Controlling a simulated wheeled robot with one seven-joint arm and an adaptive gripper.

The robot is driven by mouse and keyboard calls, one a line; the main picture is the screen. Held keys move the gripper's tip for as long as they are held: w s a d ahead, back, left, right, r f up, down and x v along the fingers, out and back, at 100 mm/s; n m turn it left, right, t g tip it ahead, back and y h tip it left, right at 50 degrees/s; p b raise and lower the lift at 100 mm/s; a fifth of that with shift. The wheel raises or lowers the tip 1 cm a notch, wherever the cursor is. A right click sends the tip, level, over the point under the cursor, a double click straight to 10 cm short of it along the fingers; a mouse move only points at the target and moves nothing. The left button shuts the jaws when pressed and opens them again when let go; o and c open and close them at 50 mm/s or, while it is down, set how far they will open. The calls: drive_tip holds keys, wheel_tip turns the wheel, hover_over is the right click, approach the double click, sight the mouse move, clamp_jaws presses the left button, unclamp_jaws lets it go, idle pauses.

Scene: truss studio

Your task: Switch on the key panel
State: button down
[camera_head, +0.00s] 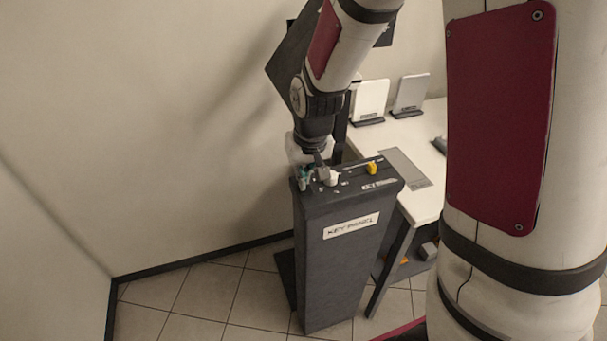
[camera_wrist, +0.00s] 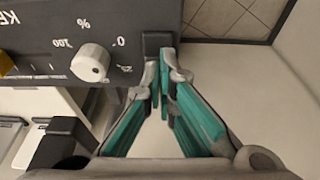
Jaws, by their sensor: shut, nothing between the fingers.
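The key panel (camera_head: 345,255) is a dark grey pedestal with a white "KEY PANEL" label on its front. Its sloped top carries a white knob (camera_wrist: 91,62) marked 0, 100 and %, and a yellow control (camera_head: 372,168). A small dark raised block (camera_wrist: 157,42) sits at the panel's edge beside the knob in the wrist view. My gripper (camera_wrist: 164,76) is shut and empty, with teal finger pads. Its tips are close to the dark block; I cannot tell whether they touch it. In the head view my gripper (camera_head: 312,178) is over the left end of the panel top and partly hides it.
A white desk (camera_head: 425,200) stands right behind the panel, with a white tablet (camera_head: 371,98) and a grey tablet (camera_head: 411,94) upright on it. A plain wall is close on the left. Tiled floor (camera_head: 190,300) is free at the front left.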

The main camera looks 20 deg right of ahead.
drive_tip(key=s+p+v, duration=0.1)
drive_tip(key=p+v, duration=0.2)
drive_tip(key=v, duration=1.1)
drive_tip(key=shift+f, duration=0.2)
drive_tip(key=shift+s, duration=0.1)
drive_tip(key=w+a+t+p, duration=0.1)
drive_tip(key=p, duration=0.3)
drive_tip(key=shift+r, duration=0.2)
drive_tip(key=shift+f, duration=0.1)
